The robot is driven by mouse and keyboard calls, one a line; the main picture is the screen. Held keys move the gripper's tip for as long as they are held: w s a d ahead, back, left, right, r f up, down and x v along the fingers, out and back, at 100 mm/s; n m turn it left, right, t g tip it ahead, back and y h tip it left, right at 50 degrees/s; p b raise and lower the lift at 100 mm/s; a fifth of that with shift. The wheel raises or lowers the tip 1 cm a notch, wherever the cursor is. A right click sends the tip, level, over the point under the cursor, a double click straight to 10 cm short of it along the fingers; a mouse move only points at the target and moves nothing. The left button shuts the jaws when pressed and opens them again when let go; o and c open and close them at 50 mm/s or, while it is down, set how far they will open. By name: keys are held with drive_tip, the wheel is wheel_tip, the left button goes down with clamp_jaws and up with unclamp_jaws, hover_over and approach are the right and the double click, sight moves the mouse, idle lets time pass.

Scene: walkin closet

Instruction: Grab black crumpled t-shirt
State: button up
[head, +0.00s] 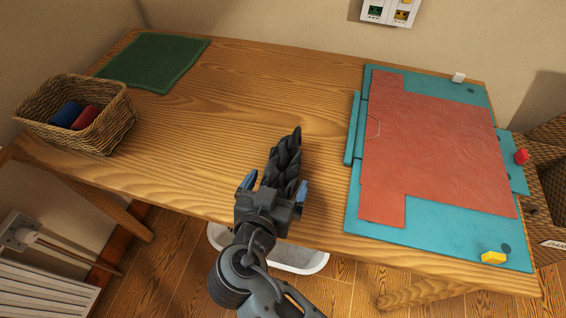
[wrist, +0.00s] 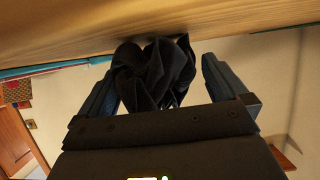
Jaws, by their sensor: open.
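The black crumpled t-shirt (head: 286,160) lies in a dark folded heap on the wooden table, near its front edge. My gripper (head: 275,185) is just in front of the shirt at the table edge, with its fingers spread. In the wrist view the shirt (wrist: 153,75) shows between the two open fingers of my gripper (wrist: 160,88), which sit on either side of it. I cannot tell whether the fingers touch the cloth. The shirt's lower part is hidden behind the gripper body.
A wicker basket (head: 118,132) with red and blue rolled cloths stands on the table's left. A green mat (head: 150,62) lies at the back left. A teal folding board (head: 475,241) with a red cloth (head: 430,150) covers the right. A white bin (head: 315,262) is below the front edge.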

drive_tip(key=shift+w+d+f, duration=0.1)
drive_tip(key=shift+w+f, duration=0.05)
drive_tip(key=shift+w, duration=0.15)
drive_tip(key=shift+c, duration=0.2)
drive_tip(key=c, duration=0.9)
